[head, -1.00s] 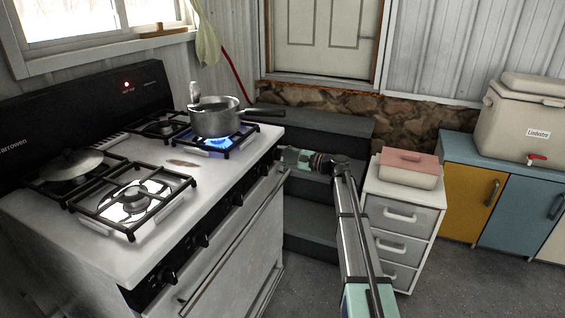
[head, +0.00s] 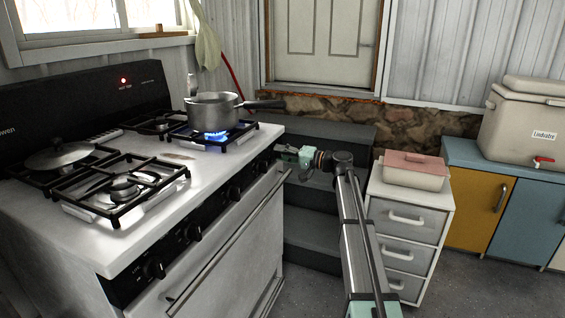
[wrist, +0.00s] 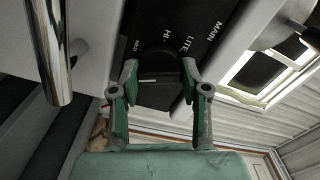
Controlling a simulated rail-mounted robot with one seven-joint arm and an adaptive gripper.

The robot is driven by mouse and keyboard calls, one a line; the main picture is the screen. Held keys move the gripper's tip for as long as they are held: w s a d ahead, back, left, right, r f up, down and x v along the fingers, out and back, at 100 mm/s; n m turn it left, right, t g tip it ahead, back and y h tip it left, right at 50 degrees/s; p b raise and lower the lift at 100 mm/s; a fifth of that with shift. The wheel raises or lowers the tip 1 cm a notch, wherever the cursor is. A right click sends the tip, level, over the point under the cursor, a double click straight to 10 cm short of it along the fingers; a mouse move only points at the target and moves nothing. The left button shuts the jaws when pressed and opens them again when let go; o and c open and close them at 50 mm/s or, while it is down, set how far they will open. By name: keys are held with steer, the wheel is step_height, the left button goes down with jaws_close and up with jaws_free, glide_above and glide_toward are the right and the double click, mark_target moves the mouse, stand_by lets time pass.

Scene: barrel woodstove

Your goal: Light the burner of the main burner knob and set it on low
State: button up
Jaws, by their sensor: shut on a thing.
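The main burner knob (wrist: 160,62) is dark and sits on the stove's black front panel. In the wrist view, my gripper (wrist: 159,78) has its two green-and-grey fingers on either side of it, shut on it. A short white line shows between the fingers. The panel reads MAIN, LITE, HI and MED around the knob. In the head view, my gripper (head: 283,151) is at the far right end of the front panel, and the knob is hidden there.
The front left grate (head: 120,187) shows no flame. A lidded pan (head: 60,156) stands on the back left. Several other knobs line the panel, above the oven door handle (wrist: 48,50). Dark steps (head: 312,225) and a white drawer unit (head: 405,240) stand right of the stove.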

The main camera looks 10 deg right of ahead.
steer(key=n+b, duration=0.2)
steer(key=n, duration=0.1)
steer(key=shift+f+b, duration=0.1)
steer(key=shift+b, duration=0.3)
steer(key=shift+n+b, duration=0.7)
steer(key=shift+n, duration=0.3)
steer(key=shift+r, duration=0.2)
steer(key=o, duration=1.1)
steer(key=shift+a, duration=0.1)
steer(key=shift+o, duration=0.2)
steer(key=shift+f, duration=0.1)
steer(key=v, duration=1.2)
